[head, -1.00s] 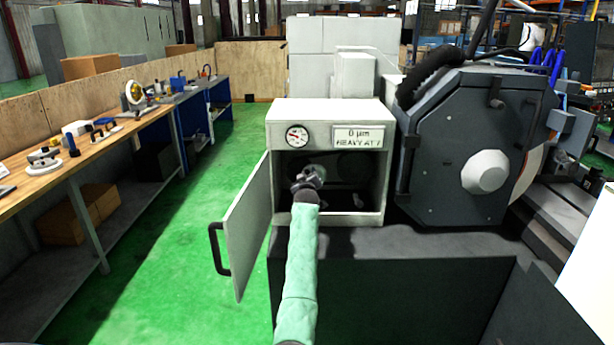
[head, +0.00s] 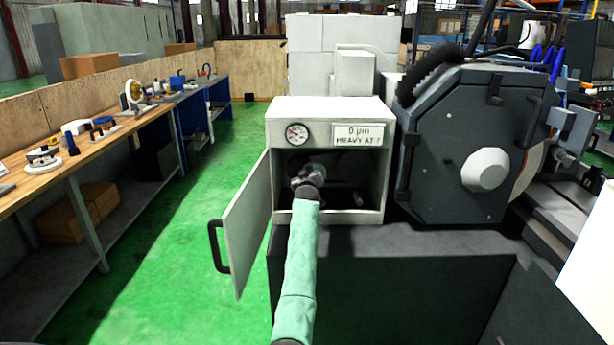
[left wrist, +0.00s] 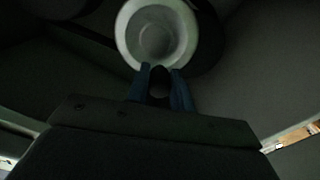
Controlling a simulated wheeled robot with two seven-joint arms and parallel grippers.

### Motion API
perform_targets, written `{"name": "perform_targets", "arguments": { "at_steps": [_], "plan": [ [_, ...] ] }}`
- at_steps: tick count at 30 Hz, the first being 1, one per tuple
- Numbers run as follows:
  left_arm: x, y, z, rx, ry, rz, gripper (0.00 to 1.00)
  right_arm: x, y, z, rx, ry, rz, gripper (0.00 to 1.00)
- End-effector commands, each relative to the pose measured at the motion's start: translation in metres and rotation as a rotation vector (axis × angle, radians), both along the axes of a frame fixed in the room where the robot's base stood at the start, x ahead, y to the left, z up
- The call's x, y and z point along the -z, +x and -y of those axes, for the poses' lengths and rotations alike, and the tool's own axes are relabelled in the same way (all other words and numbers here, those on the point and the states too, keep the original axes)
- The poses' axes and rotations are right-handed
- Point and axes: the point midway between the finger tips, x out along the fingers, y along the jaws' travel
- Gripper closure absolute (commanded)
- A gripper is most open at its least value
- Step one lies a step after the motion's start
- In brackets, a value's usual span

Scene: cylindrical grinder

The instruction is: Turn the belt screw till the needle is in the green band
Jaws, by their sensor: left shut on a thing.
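The white cabinet (head: 283,111) stands open, and my left arm in its green sleeve reaches into it. My left gripper (head: 308,178) is inside the cabinet, in front of a round pulley-like part (head: 318,169). In the left wrist view the fingers of my left gripper (left wrist: 160,84) are shut on a small dark piece, likely the belt screw (left wrist: 159,88), just below a pale round part (left wrist: 154,38). The gauge (head: 297,134) is on the cabinet front; its needle and bands are too small to read surely. My right gripper is not in view.
The cabinet door (head: 247,225) hangs open to the left, with a dark handle (head: 218,246). The dark grinder housing (head: 465,150) stands close on the right. A workbench (head: 75,176) with tools runs along the left.

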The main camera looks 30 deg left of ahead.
Motion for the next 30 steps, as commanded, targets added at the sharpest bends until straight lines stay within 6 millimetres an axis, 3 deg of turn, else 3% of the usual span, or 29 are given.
{"name": "perform_targets", "arguments": {
  "at_steps": [6,15,30],
  "plan": [
    [-0.003,0.002,0.004,0.0,0.151,-0.091,1.0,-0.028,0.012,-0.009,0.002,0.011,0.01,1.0],
    [-0.006,0.006,0.009,0.0,0.333,-0.204,1.0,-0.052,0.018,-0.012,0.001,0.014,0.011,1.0],
    [-0.008,0.009,0.015,0.0,0.457,-0.281,1.0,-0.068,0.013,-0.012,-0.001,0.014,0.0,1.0]
  ]
}}
